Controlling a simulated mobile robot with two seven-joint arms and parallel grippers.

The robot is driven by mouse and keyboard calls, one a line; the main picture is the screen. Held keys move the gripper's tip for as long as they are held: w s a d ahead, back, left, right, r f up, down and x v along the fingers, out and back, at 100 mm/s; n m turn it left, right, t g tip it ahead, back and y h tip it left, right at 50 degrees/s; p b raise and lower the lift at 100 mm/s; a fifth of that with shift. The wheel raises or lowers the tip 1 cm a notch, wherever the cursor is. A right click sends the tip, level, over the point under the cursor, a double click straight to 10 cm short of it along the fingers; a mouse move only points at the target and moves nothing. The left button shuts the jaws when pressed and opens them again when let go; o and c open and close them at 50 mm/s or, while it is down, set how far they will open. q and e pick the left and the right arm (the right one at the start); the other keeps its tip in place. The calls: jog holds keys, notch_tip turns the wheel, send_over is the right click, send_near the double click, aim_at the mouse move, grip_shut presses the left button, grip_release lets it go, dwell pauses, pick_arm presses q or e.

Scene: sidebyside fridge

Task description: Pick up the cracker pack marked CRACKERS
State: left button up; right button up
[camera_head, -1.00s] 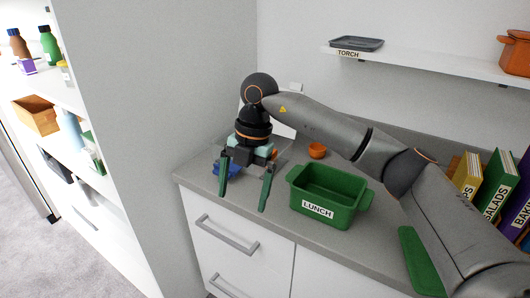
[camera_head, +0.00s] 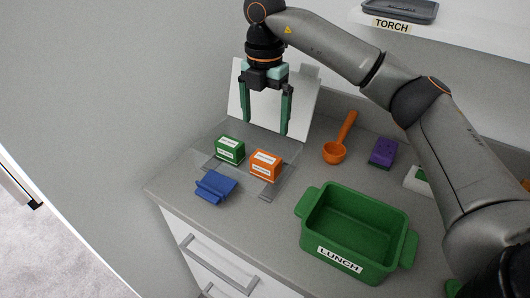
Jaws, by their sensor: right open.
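My left gripper is out of view.
A folded blue object (camera_head: 215,187) lies in front of the packs. An empty green LUNCH bin (camera_head: 313,222) stands to the right. Behind it are an orange scoop (camera_head: 335,150) and a purple block (camera_head: 383,152). A wall (camera_head: 110,110) rises at left; a shelf holds a grey tray (camera_head: 400,10).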

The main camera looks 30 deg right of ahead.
send_over(266, 158)
notch_tip(266, 158, down, 7)
jog(key=shift+a+r, duration=0.1)
jog(key=shift+f+p, duration=0.7)
jog(key=shift+f, duration=2.1)
jog(key=c, duration=1.1)
jog(key=shift+r, duration=0.1)
jog(key=shift+c, duration=0.2)
